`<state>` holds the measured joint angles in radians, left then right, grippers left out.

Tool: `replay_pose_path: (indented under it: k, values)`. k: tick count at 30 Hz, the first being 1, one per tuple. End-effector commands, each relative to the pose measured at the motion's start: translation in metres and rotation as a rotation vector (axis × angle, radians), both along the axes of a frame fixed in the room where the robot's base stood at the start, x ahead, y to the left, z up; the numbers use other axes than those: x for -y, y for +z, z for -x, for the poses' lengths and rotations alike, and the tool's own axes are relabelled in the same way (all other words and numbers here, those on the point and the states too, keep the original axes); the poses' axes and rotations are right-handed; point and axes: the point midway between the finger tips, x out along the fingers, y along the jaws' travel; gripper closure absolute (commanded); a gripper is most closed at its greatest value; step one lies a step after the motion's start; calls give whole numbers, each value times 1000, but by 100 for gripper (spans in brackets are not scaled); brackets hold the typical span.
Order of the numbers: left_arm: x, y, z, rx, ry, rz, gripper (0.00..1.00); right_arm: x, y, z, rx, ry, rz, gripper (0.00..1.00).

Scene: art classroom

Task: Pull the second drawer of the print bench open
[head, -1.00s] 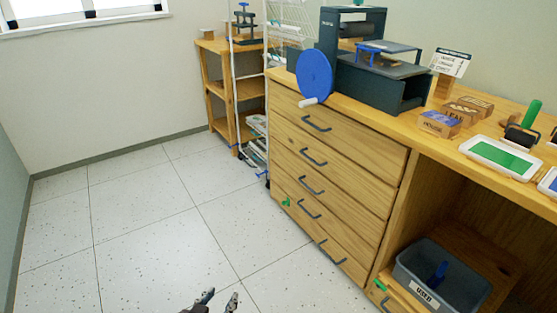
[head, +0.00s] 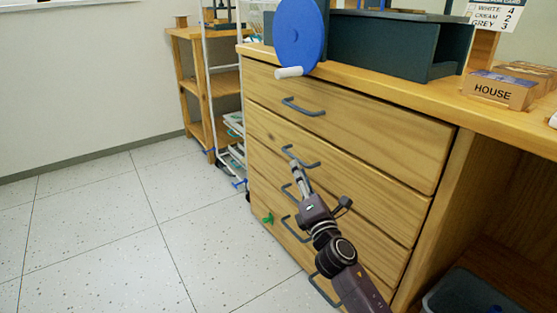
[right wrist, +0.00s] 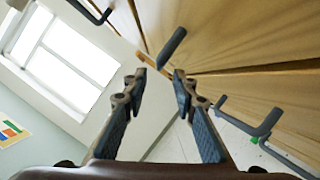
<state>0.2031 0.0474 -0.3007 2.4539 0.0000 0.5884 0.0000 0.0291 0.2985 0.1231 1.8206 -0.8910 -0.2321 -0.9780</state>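The print bench (head: 452,205) has a wooden stack of several drawers with dark bar handles. The second drawer (head: 370,183) looks flush with the front. Its handle (head: 308,162) is at the tip of my right gripper (head: 295,168), which reaches up from the lower right. In the right wrist view my right gripper (right wrist: 160,82) is open, its two fingers apart. A dark handle (right wrist: 172,48) shows just beyond the fingertips, roughly in line with the gap. I cannot tell whether it is touched. My left gripper is not in view.
The top drawer's handle (head: 303,107) is above and the third drawer's handle (head: 288,192) below, partly behind my gripper. A blue wheel (head: 298,36) with a white knob overhangs the bench edge. A wooden shelf (head: 190,85) stands behind. The floor (head: 110,240) at left is clear.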

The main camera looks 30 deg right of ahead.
Motion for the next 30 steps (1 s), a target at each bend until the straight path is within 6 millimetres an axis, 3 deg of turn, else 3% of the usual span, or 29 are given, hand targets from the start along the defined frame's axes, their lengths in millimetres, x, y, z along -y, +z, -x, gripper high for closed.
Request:
replay_pose_path:
  k: [13, 26, 30]
  values:
    - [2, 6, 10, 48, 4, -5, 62, 16, 12, -59, 2, 0, -4, 74]
    - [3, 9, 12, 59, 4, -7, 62, 19, 15, -67, -1, -2, -5, 74]
    - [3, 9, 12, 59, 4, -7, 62, 19, 15, -67, -1, -1, -6, 90]
